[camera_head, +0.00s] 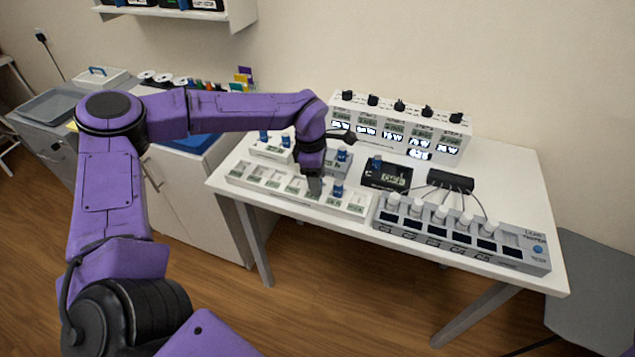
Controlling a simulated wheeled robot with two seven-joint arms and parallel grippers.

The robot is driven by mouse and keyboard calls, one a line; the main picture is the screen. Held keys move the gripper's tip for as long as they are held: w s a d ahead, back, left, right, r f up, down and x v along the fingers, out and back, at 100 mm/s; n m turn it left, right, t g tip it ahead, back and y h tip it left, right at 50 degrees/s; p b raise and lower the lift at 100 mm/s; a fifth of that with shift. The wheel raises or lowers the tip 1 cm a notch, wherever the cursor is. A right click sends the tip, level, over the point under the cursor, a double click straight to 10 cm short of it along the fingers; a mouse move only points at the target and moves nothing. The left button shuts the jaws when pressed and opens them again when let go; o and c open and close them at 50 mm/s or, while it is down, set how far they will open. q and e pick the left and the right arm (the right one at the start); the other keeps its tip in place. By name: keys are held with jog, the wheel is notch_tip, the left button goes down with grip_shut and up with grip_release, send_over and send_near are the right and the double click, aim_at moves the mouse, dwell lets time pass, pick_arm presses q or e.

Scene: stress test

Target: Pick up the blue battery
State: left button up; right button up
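Several small blue batteries show on the white table (520,190). One blue battery (338,188) stands in the long white slotted tray (262,182) at the front, just right of my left gripper (314,188). Another blue battery (342,156) is on a grey box behind the gripper. A blue battery (376,162) stands on a black device with a display. Two more stand at the back left, one of them a blue battery (264,137). My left gripper points down at the slotted tray. Its fingers are small and partly hidden, so their opening and contact are unclear. My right gripper is out of view.
A grey lamp tester (460,235) with several white bulbs lies along the front right. A black hub (450,181) with cables sits behind it. A white station box (400,125) with displays stands at the back. The table's right end is clear.

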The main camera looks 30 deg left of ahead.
pick_arm(q)
grip_shut()
jog(key=shift+r, duration=0.1)
